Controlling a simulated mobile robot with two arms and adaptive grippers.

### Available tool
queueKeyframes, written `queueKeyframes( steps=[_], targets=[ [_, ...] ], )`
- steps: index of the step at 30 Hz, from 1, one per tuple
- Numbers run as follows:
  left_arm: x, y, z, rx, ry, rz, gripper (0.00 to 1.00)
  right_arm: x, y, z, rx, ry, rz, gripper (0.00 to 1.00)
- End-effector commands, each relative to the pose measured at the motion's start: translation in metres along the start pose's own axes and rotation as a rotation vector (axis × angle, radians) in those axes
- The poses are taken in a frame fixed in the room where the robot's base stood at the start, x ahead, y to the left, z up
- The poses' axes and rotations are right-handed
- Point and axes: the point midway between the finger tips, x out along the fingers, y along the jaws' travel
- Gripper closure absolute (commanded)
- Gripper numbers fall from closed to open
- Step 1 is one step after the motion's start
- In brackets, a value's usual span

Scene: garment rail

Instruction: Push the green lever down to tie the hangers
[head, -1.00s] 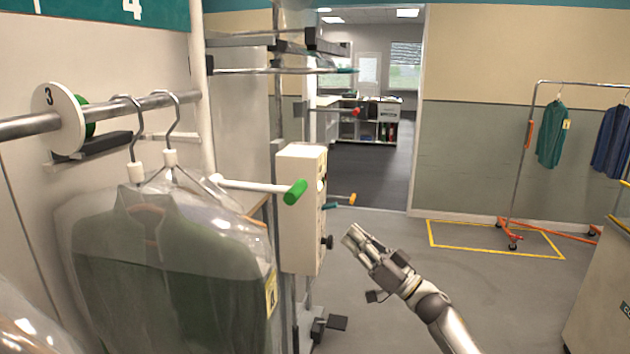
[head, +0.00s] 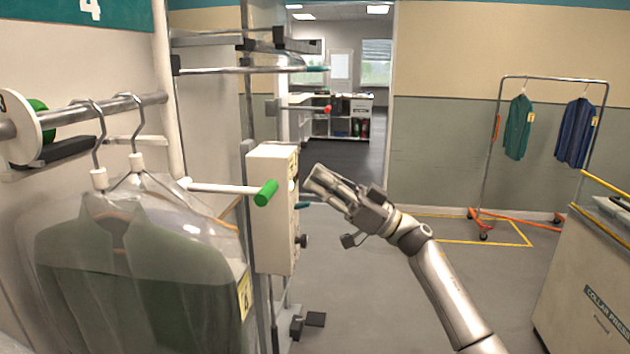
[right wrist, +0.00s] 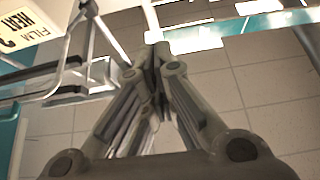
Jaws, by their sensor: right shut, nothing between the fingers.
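The rod looks about level. Two hangers (head: 98,150) hang on the metal rail (head: 70,118) at the left, with bagged dark green garments (head: 140,270) under them. My right gripper (head: 312,178) is shut and empty, to the right of the green grip and a little higher in the picture, apart from it. In the right wrist view its fingers (right wrist: 155,60) are together. My left gripper is not in view.
A white disc (head: 18,125) sits on the rail at far left. Metal arms with a teal tip (head: 318,69) and a red tip (head: 327,110) stick out above the box. A rolling rack (head: 555,80) and a collar press cabinet (head: 590,290) stand right. The floor between is clear.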

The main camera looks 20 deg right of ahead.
Motion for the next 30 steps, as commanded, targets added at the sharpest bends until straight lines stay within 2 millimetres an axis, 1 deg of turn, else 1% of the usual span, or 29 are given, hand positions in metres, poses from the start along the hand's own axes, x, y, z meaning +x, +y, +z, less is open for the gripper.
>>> queueKeyframes(
  steps=[1, 3, 9, 11, 12, 13, 18, 23, 30],
  targets=[
    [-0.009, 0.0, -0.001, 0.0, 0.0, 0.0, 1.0, 0.014, 0.0, -0.005, 0.001, 0.004, -0.002, 1.0],
    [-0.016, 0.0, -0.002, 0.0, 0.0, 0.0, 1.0, 0.029, -0.001, -0.005, 0.002, 0.003, -0.003, 1.0],
    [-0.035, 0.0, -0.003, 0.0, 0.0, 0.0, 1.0, 0.073, 0.0, -0.005, 0.002, 0.003, -0.001, 1.0],
    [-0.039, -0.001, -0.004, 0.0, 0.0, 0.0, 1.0, 0.084, -0.001, -0.004, 0.002, 0.003, -0.001, 1.0],
    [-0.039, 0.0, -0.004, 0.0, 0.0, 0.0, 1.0, 0.076, 0.001, 0.009, 0.008, -0.001, 0.003, 1.0],
    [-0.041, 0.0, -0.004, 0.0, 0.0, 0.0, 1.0, 0.074, 0.0, 0.014, 0.009, -0.001, 0.003, 1.0],
    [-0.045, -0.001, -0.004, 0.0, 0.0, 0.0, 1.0, 0.067, 0.0, 0.031, 0.003, -0.001, 0.001, 1.0],
    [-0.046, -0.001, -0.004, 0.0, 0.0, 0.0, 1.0, 0.064, 0.0, 0.038, 0.001, 0.0, 0.001, 1.0],
    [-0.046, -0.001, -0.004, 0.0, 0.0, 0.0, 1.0, 0.063, 0.0, 0.039, 0.001, -0.001, 0.0, 1.0]
  ],
)
